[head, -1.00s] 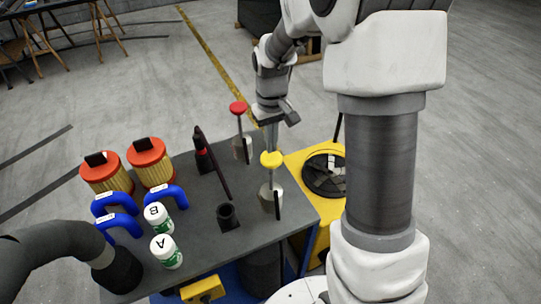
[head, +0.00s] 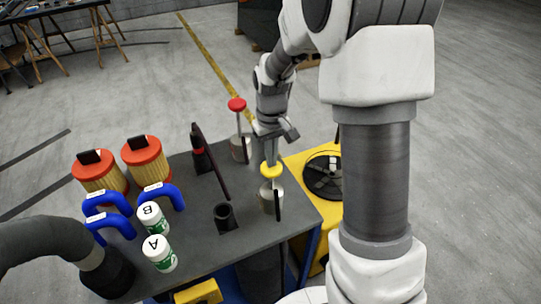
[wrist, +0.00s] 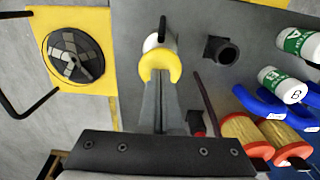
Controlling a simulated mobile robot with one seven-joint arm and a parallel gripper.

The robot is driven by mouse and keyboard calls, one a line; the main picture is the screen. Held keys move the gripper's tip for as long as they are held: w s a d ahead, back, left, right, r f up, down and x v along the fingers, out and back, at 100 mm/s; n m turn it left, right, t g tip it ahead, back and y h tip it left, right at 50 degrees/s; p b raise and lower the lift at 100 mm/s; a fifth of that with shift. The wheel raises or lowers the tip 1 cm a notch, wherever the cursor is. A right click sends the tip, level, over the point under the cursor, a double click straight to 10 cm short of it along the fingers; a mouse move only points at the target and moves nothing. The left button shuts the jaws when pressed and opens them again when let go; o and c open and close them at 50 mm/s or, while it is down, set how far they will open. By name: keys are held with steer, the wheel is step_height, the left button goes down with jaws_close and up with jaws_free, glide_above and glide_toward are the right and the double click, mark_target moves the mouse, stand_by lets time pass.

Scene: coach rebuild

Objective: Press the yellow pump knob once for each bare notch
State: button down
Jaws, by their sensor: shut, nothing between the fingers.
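The yellow pump knob (head: 271,170) tops a pale metal pump body (head: 270,198) near the table's right edge. My gripper (head: 271,160) is shut and empty, pointing down with its fingertips at the top of the knob, seemingly touching it. The knob sits low, close above the pump body. In the wrist view the shut fingers (wrist: 160,84) overlap the yellow knob (wrist: 160,63). A second pump with a red knob (head: 237,104) stands behind, its knob high on its stem. I cannot make out any notches.
A dark upright piece with a long bar (head: 210,165) stands left of the pumps. A black socket (head: 226,217), white bottles A (head: 159,253) and B (head: 151,219), blue handles (head: 108,205) and orange-topped filters (head: 147,158) fill the left. A yellow unit (head: 310,173) stands at right.

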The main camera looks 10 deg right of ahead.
steer(key=shift+s+f+b, duration=0.1)
steer(key=shift+f+b, duration=1.6)
steer(key=shift+f, duration=1)
steer(key=shift+r+p, duration=4.4)
steer(key=shift+r, duration=1.7)
steer(key=shift+f+b, duration=4.2)
steer(key=shift+f, duration=1.7)
steer(key=shift+r, duration=0.15)
steer(key=shift+r+p, duration=4.2)
steer(key=shift+r, duration=1.55)
step_height(320, 180, up, 6)
steer(key=p, duration=0.4)
glide_above(272, 170)
steer(key=w, duration=0.2)
steer(key=shift+s+d, duration=0.15)
steer(key=shift+s, duration=0.05)
